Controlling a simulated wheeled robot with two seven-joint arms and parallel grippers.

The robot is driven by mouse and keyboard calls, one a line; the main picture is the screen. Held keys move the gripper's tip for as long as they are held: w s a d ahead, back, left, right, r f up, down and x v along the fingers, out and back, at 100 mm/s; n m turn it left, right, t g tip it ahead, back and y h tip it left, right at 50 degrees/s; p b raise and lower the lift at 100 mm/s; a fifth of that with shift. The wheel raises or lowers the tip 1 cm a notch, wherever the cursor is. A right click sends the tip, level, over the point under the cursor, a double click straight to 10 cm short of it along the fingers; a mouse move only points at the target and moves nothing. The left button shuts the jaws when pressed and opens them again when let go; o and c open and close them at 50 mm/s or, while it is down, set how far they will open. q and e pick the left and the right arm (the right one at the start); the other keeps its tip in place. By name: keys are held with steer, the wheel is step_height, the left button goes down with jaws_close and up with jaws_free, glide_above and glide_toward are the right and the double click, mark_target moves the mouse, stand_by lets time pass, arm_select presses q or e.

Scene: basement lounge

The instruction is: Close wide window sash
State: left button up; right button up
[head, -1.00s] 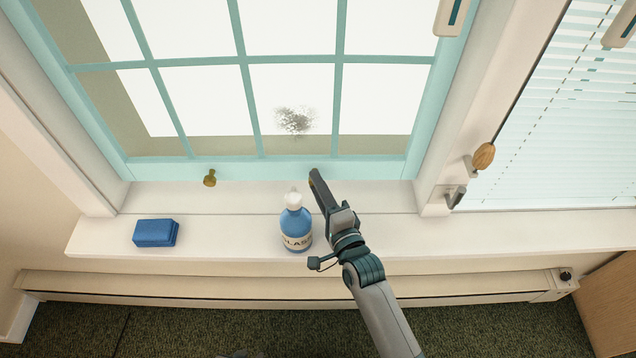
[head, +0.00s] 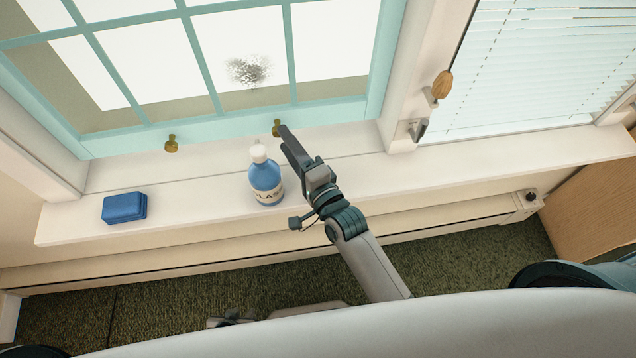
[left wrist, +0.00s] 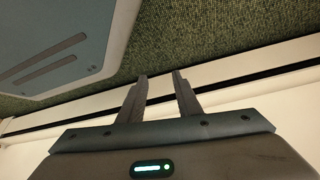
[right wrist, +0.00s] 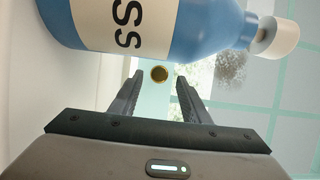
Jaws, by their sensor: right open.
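The wide window sash (head: 222,129) is a teal frame with several panes, in the upper left of the head view. Two brass knobs sit along its bottom rail, a left knob (head: 171,144) and a right knob (head: 277,128). My right gripper (head: 285,134) is open, its fingertips at the right knob. In the right wrist view that knob (right wrist: 159,74) shows between the fingertips of the gripper (right wrist: 160,78); contact cannot be told. My left gripper (head: 228,319) is low over the carpet. In the left wrist view its fingers (left wrist: 160,78) are apart with nothing between them.
A blue bottle (head: 266,180) with a white cap stands on the sill (head: 200,197), close left of my right gripper. A blue sponge (head: 124,208) lies further left. A window with blinds (head: 530,70) is on the right. A long heater (head: 430,225) runs below the sill.

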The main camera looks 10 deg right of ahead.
arm_select(q)
steer(key=shift+s+a+f+g+b, duration=0.2)
steer(key=shift+s+a+b, duration=0.15)
steer(key=shift+a, duration=0.2)
steer(key=shift+s+a+f+g+b, duration=0.1)
steer(key=shift+s+a+g+b, duration=0.15)
steer(key=shift+a, duration=0.25)
arm_select(e)
steer(key=v, duration=1.4)
steer(key=shift+s, duration=0.25)
arm_select(q)
steer(key=shift+d, duration=0.2)
arm_select(e)
steer(key=shift+d, duration=0.1)
